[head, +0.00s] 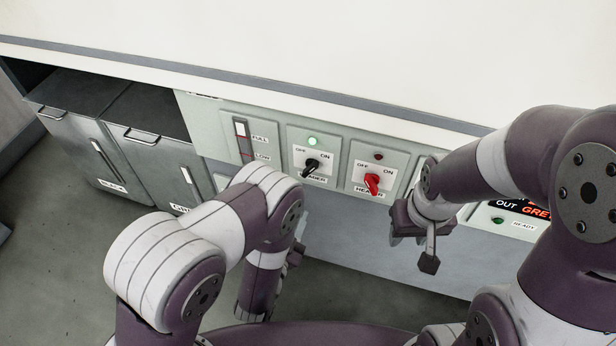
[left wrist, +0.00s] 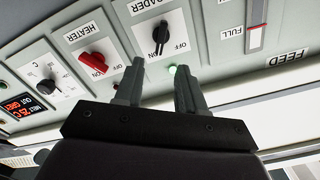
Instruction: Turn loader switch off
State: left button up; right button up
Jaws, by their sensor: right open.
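The loader switch is a black rotary knob (head: 312,166) on a white plate with OFF and ON marks, its label partly covered in the head view. A green lamp (head: 312,141) above it is lit. The knob also shows in the left wrist view (left wrist: 161,36), turned nearer to ON than OFF. My left gripper (left wrist: 160,72) is open and empty, its fingertips pointing at the panel just beside the loader plate, apart from the knob. In the head view my left forearm mostly hides it. My right gripper (head: 412,250) is open and empty, in front of the panel to the right.
A red heater knob (head: 372,183) with an unlit red lamp (head: 378,156) sits right of the loader. A feed level gauge (head: 241,140) is to its left. Grey bins (head: 150,155) stand at the far left. A dial (left wrist: 48,86) and display lie beyond the heater.

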aim_at(309, 172)
pick_arm(q)
jog(key=b+x, duration=0.2)
jog(key=x, duration=0.9)
jog(key=shift+w+d+r, duration=0.1)
jog(key=shift+w+d, duration=0.1)
jog(key=shift+w, duration=0.4)
jog(key=shift+c, duration=0.3)
jog(key=c, duration=0.6)
